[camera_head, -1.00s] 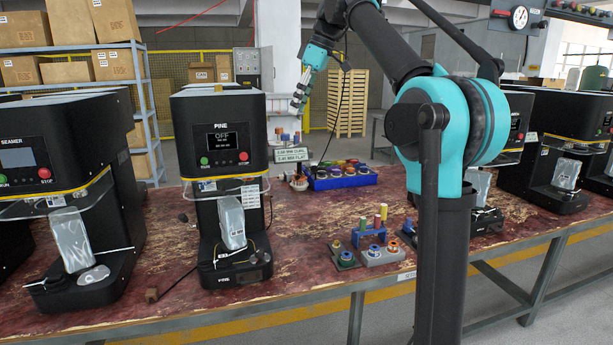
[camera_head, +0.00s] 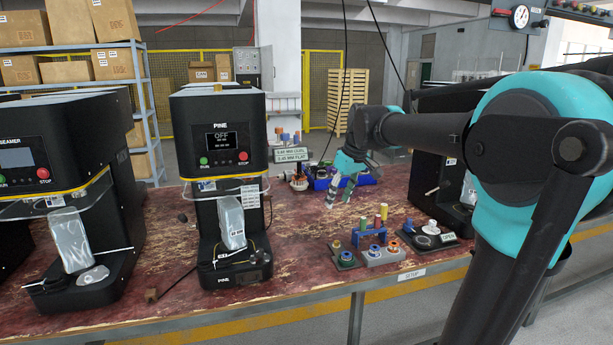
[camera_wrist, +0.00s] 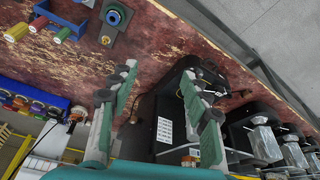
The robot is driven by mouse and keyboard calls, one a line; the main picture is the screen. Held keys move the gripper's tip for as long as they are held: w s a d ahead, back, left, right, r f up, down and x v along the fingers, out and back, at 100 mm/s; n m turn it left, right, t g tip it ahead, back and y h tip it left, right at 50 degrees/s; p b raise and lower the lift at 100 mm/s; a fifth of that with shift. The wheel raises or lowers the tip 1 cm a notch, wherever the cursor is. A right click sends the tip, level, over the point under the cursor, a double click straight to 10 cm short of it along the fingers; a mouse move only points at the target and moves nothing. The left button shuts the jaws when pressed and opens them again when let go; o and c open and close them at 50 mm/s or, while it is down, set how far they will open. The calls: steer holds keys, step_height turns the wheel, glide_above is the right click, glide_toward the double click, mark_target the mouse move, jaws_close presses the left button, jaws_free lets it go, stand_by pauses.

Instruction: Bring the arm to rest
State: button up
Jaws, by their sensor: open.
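My gripper (camera_head: 338,199) is at the end of my arm, over the middle of the worn red bench, pointing down. It is in front of the blue tray and hides part of it. Its two fingers stand apart, and nothing shows between them. In the wrist view my gripper (camera_wrist: 158,95) also shows spread and empty, with a black machine and red bench top beyond the fingers. I cannot tell the exact height of the fingertips above the bench. My arm reaches in from the right of the head view.
The black PINE seamer (camera_head: 220,110) stands left of my gripper. A blue tray (camera_head: 318,184) is behind it. In front are a small rack with coloured handles (camera_head: 369,238) and a grey block with rings (camera_head: 384,257). Bare bench (camera_head: 300,235) lies between seamer and rack.

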steer(key=s+d+f+m+h, duration=0.1)
steer(key=s+d+f+m, duration=0.2)
steer(key=s+f, duration=0.8)
steer(key=s+d+f+m+t+h, duration=0.1)
steer(key=s+d+f+m, duration=0.3)
steer(key=s+f, duration=0.7)
step_height(320, 180, down, 4)
steer(key=d, duration=0.2)
steer(key=shift+s+d, duration=0.25)
steer(key=shift+d, duration=0.05)
steer(key=shift+r, duration=0.1)
